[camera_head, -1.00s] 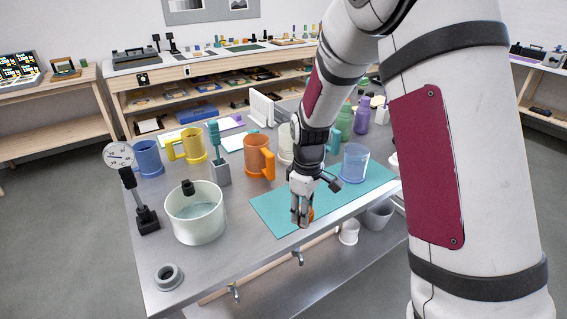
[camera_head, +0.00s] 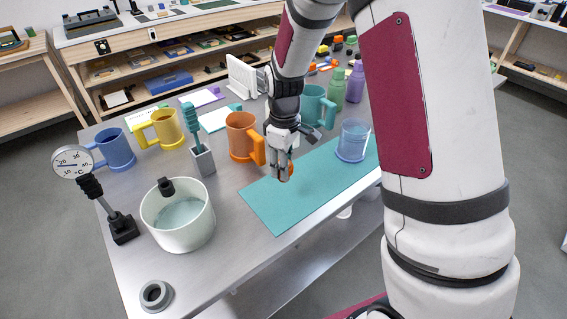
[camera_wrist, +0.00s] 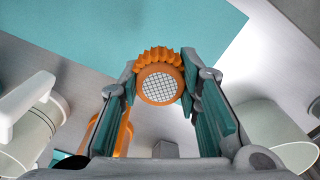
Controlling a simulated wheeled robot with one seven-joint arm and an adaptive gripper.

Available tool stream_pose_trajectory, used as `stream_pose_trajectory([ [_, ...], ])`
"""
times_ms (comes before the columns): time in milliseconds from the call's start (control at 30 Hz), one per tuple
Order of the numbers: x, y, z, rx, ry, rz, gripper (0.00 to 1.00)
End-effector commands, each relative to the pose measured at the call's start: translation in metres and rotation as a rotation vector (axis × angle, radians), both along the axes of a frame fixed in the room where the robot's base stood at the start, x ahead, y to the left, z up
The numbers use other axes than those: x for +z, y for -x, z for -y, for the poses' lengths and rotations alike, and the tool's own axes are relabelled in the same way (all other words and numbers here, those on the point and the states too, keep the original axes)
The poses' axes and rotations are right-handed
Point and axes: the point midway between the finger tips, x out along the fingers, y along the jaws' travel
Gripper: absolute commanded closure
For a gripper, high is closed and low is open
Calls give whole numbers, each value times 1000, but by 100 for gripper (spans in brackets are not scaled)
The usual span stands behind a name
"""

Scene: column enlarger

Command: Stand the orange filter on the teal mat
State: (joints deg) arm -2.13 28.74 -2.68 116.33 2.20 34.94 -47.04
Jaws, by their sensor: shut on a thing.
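My gripper (camera_head: 283,176) is shut on the orange filter (camera_wrist: 160,80). In the wrist view the filter sits between the fingertips, with a ribbed orange rim and a round mesh face towards the camera. In the head view only a sliver of the orange filter (camera_head: 291,168) shows beside the fingers. The teal mat (camera_head: 280,206) lies flat on the metal table. In the head view the fingertips appear over the mat's back left part; their height above it is hard to tell. In the wrist view the teal mat (camera_wrist: 120,25) lies beyond the filter.
An orange mug (camera_head: 240,136) stands just left of my gripper. A clear blue beaker (camera_head: 353,142) stands on the mat's right part. A white pot (camera_head: 178,217), a thermometer on a stand (camera_head: 122,228) and a grey ring (camera_head: 156,296) are at left. The mat's front left part is bare.

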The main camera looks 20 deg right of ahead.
Motion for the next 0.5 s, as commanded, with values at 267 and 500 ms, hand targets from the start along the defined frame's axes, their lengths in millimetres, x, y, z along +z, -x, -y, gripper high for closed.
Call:
stream_pose_trajectory([
  [267, -21, -1, 0, -1, 0, -1, 100],
  [500, -42, -1, 0, -1, 0, -1, 100],
])
